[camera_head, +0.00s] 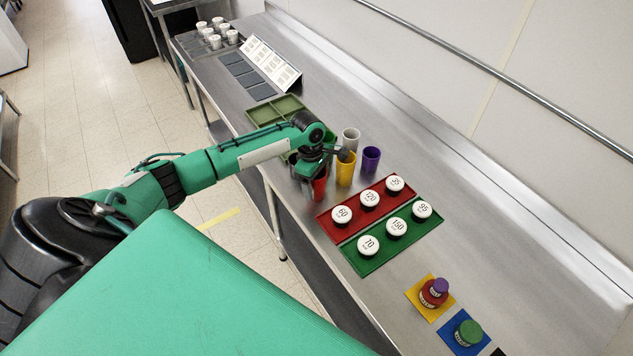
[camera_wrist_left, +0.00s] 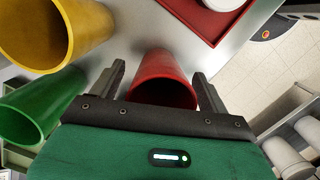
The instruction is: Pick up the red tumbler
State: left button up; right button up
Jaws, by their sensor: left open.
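The red tumbler (camera_head: 318,189) stands on the steel counter near its front edge, partly hidden by my left gripper (camera_head: 322,168). In the left wrist view the red tumbler (camera_wrist_left: 166,72) lies between the two dark fingers of my left gripper (camera_wrist_left: 158,78). The fingers are apart, one on each side of it, with gaps visible. The wrist body hides part of the tumbler. My right gripper is not in view.
A yellow tumbler (camera_head: 346,170) stands close beside the red one, with purple (camera_head: 371,159) and grey (camera_head: 350,139) tumblers behind. A green tumbler (camera_wrist_left: 42,105) shows in the wrist view. A red tray (camera_head: 341,234) with white-topped pieces lies to the right.

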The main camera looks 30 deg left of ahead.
pick_arm(q)
jog(key=shift+d+f, duration=0.1)
jog(key=shift+f, duration=0.25)
jog(key=c, duration=1.1)
